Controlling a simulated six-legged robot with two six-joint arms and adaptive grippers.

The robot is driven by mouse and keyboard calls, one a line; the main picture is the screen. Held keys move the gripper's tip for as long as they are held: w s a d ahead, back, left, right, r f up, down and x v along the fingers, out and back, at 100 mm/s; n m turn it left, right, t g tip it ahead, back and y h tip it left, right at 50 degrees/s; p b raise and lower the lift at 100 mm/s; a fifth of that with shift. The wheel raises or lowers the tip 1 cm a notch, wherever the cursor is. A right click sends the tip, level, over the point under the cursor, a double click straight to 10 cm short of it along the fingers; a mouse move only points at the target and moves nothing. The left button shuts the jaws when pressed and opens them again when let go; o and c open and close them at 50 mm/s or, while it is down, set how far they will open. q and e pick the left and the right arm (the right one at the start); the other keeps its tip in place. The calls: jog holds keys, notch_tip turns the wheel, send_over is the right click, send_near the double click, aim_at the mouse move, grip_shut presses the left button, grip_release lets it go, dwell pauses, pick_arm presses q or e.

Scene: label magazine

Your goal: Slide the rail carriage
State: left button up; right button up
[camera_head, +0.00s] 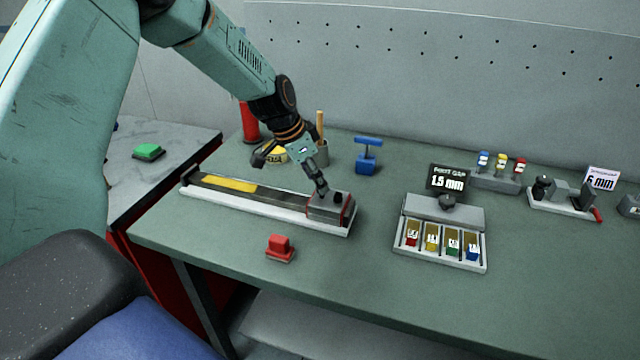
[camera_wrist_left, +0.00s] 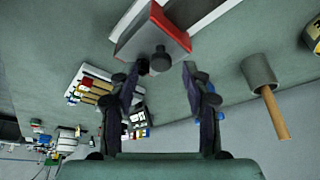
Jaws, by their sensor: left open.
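The rail (camera_head: 275,213) is a long pale channel with a dark bed and a yellow strip (camera_head: 228,184), lying across the left part of the green bench. The rail carriage (camera_head: 326,207), a grey block with red edges, sits at its right end. In the left wrist view the carriage (camera_wrist_left: 150,38) shows a dark knob (camera_wrist_left: 160,62) on its face. My left gripper (camera_head: 320,188) is just over the carriage. In the wrist view its open fingers (camera_wrist_left: 159,72) lie either side of the knob; I cannot tell whether they touch it. My right gripper is not in view.
A red block (camera_head: 280,248) stands in front of the rail. A blue T-shaped tool (camera_head: 368,155), a cup with a wooden handle (camera_head: 321,152) and a yellow roll (camera_head: 276,154) stand behind it. A label tray (camera_head: 438,258) is to the right. A green block (camera_head: 149,152) is on the side table.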

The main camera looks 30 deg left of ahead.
aim_at(329, 197)
pick_arm(q)
jog(key=shift+x, duration=0.9)
jog(key=shift+w+a+f, duration=0.15)
jog(key=shift+f, duration=0.1)
jog(key=shift+d+r, duration=0.15)
jog(key=shift+d, duration=0.15)
jog(key=c, duration=0.4)
jog(key=shift+a, duration=0.2)
jog(key=c, duration=0.5)
jog(key=shift+d, duration=0.1)
grip_shut()
